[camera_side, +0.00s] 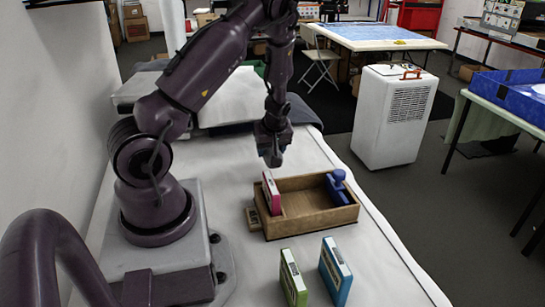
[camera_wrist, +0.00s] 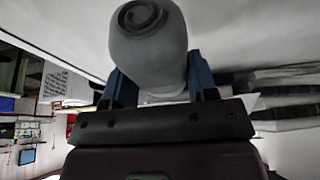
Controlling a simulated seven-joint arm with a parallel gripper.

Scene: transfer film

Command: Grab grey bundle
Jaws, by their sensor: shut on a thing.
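The grey bundle (camera_wrist: 152,45) is a rolled, rounded grey cloth-like thing with a spiral end, in the upper middle of the wrist view. My gripper (camera_wrist: 160,85) has its two blue fingers on either side of it and is shut on it. In the side view my gripper (camera_side: 272,146) hangs above the white table, behind the wooden tray. The bundle shows there only as a small grey shape at the fingers, hard to make out.
A wooden tray (camera_side: 316,226) holds a pink-red case (camera_side: 271,193) at its left and a blue handled thing (camera_side: 337,186) at its right. A green case (camera_side: 292,278) and a blue case (camera_side: 335,271) stand upright in front.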

